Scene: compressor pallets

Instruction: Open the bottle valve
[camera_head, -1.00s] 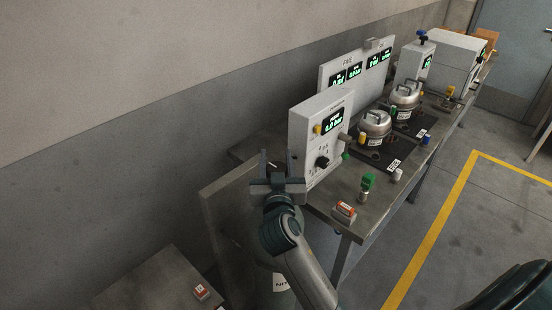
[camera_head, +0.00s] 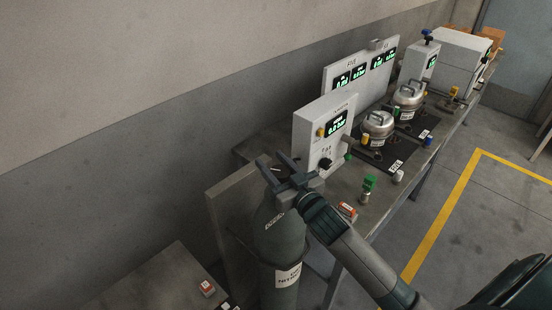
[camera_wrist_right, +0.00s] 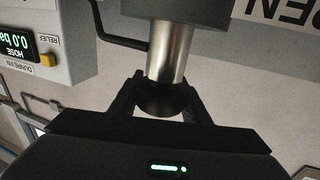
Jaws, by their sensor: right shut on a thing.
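The grey-green gas bottle (camera_head: 280,238) stands upright at the near end of the bench, with a white label on its side. My right gripper (camera_head: 272,164) is over its top, fingers pointing up and left in the head view. In the right wrist view my right gripper (camera_wrist_right: 161,98) is shut on a dark rounded valve knob (camera_wrist_right: 163,99) at the end of a shiny metal stem (camera_wrist_right: 169,50). The stem runs into a dark block at the top of that view. In the head view the knob is hidden behind the gripper. My left gripper is not in view.
A panel with a gauge display (camera_head: 337,122) stands close behind the gripper; its display reads 0.0 bar in the wrist view. Steel pots (camera_head: 377,124) and small fittings (camera_head: 369,183) are on the bench. A low table (camera_head: 165,280) is at bottom left. The floor at right is clear.

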